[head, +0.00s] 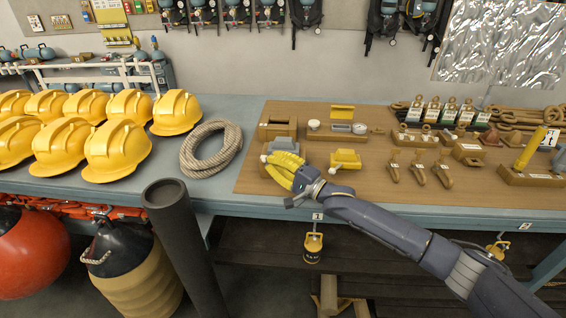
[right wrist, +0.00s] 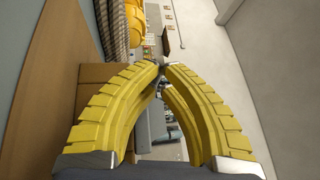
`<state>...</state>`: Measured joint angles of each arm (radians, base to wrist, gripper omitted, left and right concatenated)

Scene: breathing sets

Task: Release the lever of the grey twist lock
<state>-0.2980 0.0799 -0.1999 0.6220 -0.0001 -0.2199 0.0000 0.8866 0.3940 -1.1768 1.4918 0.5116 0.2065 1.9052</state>
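My right gripper (head: 267,166) is over the left part of the brown board (head: 250,182), its yellow fingers pointing left. In the right wrist view its fingertips (right wrist: 161,68) come together on a small dark piece, which looks like the lever. A grey body (right wrist: 150,125), apparently the grey twist lock, shows between and behind the fingers. A similar yellow lock (head: 346,157) stands to the right, apart from the gripper. My left gripper is out of view.
A rope coil (head: 211,148) and several yellow helmets (head: 117,150) lie left of the board. Handled tools (head: 418,172) lie to the right. A dark post (head: 180,235) stands in front.

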